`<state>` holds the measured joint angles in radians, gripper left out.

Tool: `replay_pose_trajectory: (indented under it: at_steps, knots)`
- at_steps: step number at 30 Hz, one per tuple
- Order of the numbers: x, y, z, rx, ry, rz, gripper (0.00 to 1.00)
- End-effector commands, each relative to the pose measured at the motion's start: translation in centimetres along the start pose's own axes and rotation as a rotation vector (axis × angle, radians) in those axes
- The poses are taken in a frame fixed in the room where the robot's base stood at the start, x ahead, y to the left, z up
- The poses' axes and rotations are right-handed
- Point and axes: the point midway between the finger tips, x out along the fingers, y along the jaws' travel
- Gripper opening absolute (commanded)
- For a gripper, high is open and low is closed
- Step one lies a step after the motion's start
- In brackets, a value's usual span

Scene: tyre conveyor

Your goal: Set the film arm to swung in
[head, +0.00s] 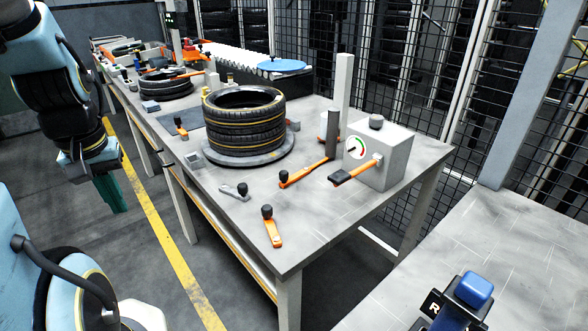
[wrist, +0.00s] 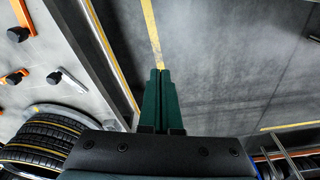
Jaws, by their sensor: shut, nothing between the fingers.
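What looks like the film arm (head: 308,172) is a flat orange bar with a black knob at its near left end. It lies on the bench right of a turntable (head: 283,168) bearing stacked tyres (head: 245,121). A dark upright roll (head: 333,134) stands at the bar's far end, apart from the tyres. My gripper (head: 113,208) hangs left of the bench over the floor, well away from the bar. In the wrist view my green fingers (wrist: 160,72) are together and empty. The tyres (wrist: 42,140) show at lower left there.
A grey box (head: 391,160) with a dial and an orange lever (head: 356,171) stands right of the bar. A short orange lever (head: 272,232) and a grey lever (head: 236,191) lie nearer the front edge. A pale post (head: 344,85) rises behind. The floor beside the bench is clear.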

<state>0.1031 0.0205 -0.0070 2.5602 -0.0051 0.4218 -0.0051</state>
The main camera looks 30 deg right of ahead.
Motion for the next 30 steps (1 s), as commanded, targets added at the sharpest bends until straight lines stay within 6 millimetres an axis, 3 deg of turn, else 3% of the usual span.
replay_pose_trajectory:
  at_steps: [8,11,14,17,21,27,30]
  knots:
    - [0.1,0.1,-0.1,-0.002,0.0,0.0,0.0]
    - [0.3,1.0,-1.3,-0.014,-0.003,-0.001,0.0]
    - [0.8,3.2,-3.8,-0.051,-0.008,-0.007,0.0]
    - [1.5,7.3,-7.2,-0.113,-0.012,-0.026,0.0]
    - [2.4,15.1,-11.4,-0.23,0.009,-0.072,0.0]
    - [2.9,26.5,-14.0,-0.398,0.095,-0.127,0.0]
    - [2.8,30.7,-14.1,-0.462,0.141,-0.134,0.0]
